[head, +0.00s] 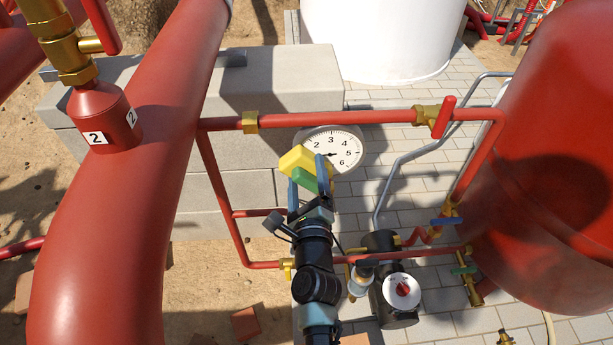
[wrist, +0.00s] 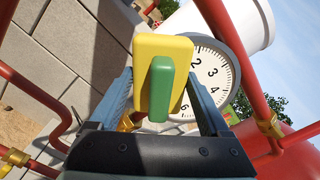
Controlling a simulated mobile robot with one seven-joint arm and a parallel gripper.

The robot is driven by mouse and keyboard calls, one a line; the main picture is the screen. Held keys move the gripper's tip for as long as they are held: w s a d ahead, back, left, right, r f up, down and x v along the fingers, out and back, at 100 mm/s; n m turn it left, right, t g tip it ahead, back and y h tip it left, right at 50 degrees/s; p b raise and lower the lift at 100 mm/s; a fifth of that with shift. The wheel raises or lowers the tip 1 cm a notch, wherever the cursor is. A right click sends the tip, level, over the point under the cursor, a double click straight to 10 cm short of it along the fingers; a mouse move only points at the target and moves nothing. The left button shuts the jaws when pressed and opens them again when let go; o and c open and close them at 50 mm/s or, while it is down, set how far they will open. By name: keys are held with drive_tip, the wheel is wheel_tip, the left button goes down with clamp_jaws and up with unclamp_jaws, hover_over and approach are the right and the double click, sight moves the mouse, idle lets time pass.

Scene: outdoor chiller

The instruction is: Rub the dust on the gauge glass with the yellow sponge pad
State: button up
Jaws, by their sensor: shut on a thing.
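The gauge (head: 333,150) has a round white face with black numbers and hangs below a red horizontal pipe. It also shows in the wrist view (wrist: 213,70), behind and to the right of the pad. My gripper (head: 309,180) is shut on the yellow sponge pad (head: 297,159), holding it by its green grip (head: 304,180). In the wrist view my gripper (wrist: 163,92) has a finger on each side of the pad (wrist: 178,47). The pad covers the left part of the gauge. I cannot tell whether pad and glass touch. No dust is clearly visible on the glass.
A thick red pipe (head: 130,180) with a brass valve stands at the left. A thin red pipe (head: 340,118) runs just above the gauge. A big red tank (head: 560,170) is at the right. Grey blocks (head: 230,190) stand behind, with paving (head: 440,200) to the right.

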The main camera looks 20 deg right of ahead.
drive_tip(key=shift+w, duration=0.1)
drive_tip(key=shift+s+d+f+b, duration=0.1)
drive_tip(key=shift+s+d+b, duration=0.05)
drive_tip(key=shift+d+b, duration=0.35)
drive_tip(key=shift+s+d+f+b, duration=0.1)
drive_tip(key=shift+d+b, duration=0.3)
drive_tip(key=shift+d, duration=0.05)
drive_tip(key=shift+s+d+r+b, duration=0.15)
drive_tip(key=shift+d+b, duration=0.15)
drive_tip(key=shift+d, duration=0.25)
drive_tip(key=shift+s+d+r+b, duration=0.1)
drive_tip(key=shift+d+b, duration=0.2)
drive_tip(key=shift+d, duration=0.2)
drive_tip(key=shift+w, duration=0.15)
